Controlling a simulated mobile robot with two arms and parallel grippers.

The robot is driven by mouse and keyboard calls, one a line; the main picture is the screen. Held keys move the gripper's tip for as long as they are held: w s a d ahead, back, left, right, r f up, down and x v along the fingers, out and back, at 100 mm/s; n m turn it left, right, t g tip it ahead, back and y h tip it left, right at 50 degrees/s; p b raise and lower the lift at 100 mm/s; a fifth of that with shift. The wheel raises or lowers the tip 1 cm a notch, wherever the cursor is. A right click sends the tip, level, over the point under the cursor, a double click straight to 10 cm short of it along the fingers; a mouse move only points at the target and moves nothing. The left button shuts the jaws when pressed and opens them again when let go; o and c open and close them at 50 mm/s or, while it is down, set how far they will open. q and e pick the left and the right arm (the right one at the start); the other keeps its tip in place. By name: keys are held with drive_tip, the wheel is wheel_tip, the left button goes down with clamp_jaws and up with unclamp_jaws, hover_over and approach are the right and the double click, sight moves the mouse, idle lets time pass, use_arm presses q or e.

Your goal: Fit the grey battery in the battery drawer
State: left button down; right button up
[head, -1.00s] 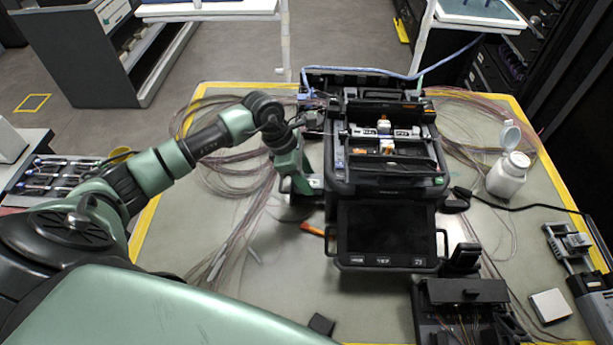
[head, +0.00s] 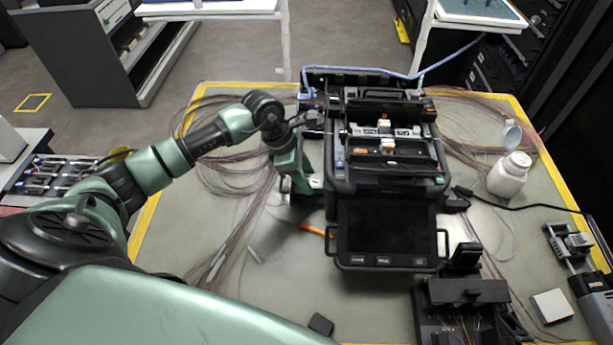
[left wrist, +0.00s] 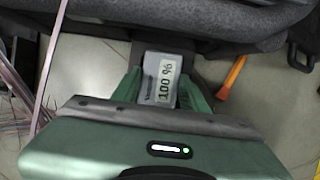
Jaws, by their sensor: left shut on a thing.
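The grey battery (left wrist: 161,80), with a "100 %" label, is between the green fingers of my left gripper (left wrist: 157,92) in the left wrist view. The gripper is shut on it. In the head view my left gripper (head: 298,184) is low at the left side of the black fusion splicer (head: 342,172). The battery's far end points at the splicer's side, where a dark part that looks like the battery drawer (left wrist: 185,58) shows around it. I cannot tell how far in the battery sits. My right gripper is not in view.
Loose fibre coils (head: 215,165) lie to the left. A white bottle (head: 508,178) stands at the right, and a black holder (head: 465,292) at the front. The mat's front left is mostly clear.

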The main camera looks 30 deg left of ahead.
use_arm(q)
drive_tip(key=shift+f+b, duration=0.15)
drive_tip(key=shift+b, duration=0.15)
drive_tip(key=c, duration=0.7)
unclamp_jaws()
drive_tip(key=shift+a+r, duration=0.2)
drive_tip(key=shift+r, duration=0.15)
drive_tip(key=b+v, duration=0.1)
drive_tip(key=v, duration=0.6)
